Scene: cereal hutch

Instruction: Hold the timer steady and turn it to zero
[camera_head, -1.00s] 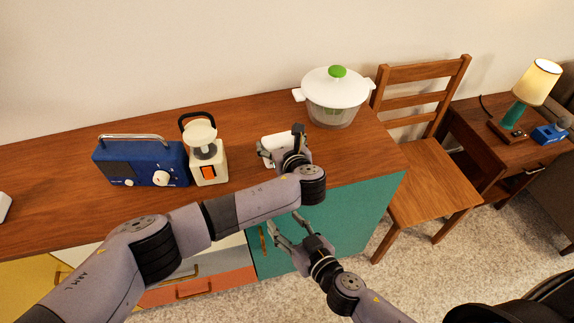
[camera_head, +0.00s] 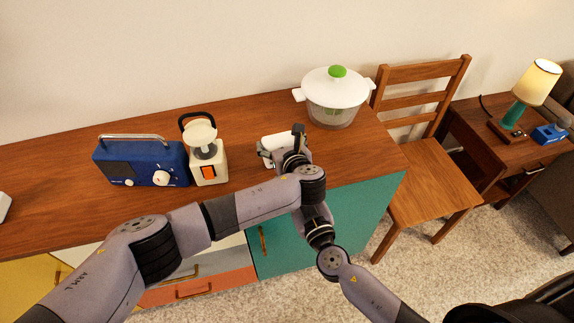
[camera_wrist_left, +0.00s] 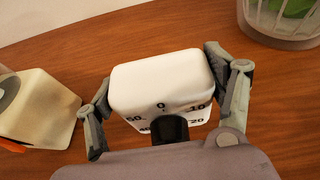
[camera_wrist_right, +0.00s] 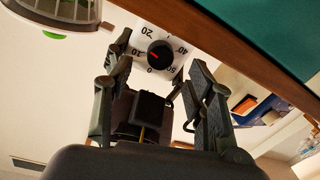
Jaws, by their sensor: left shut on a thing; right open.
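The timer is a white rounded box (camera_head: 282,141) on the wooden counter; the left wrist view shows its top and the upper dial numbers (camera_wrist_left: 160,72). My left gripper (camera_wrist_left: 162,82) is shut on it, one finger on each side. In the right wrist view the timer's face (camera_wrist_right: 142,37) shows a black knob (camera_wrist_right: 160,54) with a red mark, turned away from the 0, roughly toward the 10–20 side. My right gripper (camera_wrist_right: 157,62) is open in front of the face, with the knob appearing between its fingertips. Contact cannot be told.
A salad spinner (camera_head: 337,97) with a green knob stands behind and right of the timer. A cream appliance (camera_head: 209,165) and a blue radio (camera_head: 140,162) stand to the left. A wooden chair (camera_head: 431,175) is beside the counter's right end. Counter around the timer is clear.

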